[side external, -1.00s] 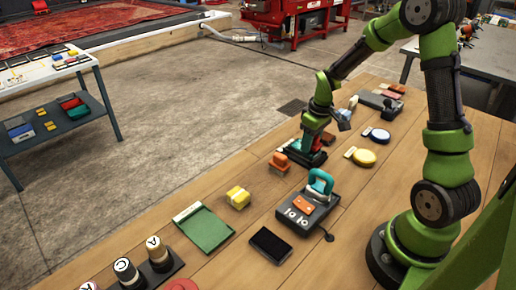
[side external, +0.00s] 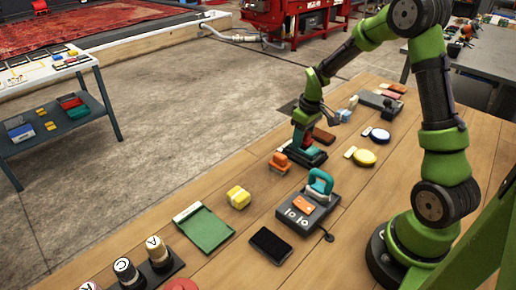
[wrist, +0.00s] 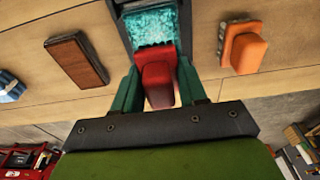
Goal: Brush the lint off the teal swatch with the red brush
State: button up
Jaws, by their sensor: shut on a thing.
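My gripper (wrist: 157,88) is shut on the red brush (wrist: 156,72), which sits between its two teal fingers in the wrist view. The teal swatch (wrist: 153,24) lies just beyond the brush, within a dark border, and its surface looks mottled with pale flecks. The near part of the swatch is hidden behind the brush. In the side external view my gripper (side external: 304,142) is low over the swatch (side external: 315,156). I cannot tell whether the bristles touch the swatch.
An orange block-like brush (wrist: 243,48) lies right of the swatch in the wrist view, and a brown block (wrist: 76,58) left. A device with a teal handle (side external: 302,214), a yellow block (side external: 238,197) and a green board (side external: 204,230) lie nearer the side camera.

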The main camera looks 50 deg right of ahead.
aim_at(315, 152)
jog(key=shift+s, duration=2.75)
notch_tip(315, 152, up, 8)
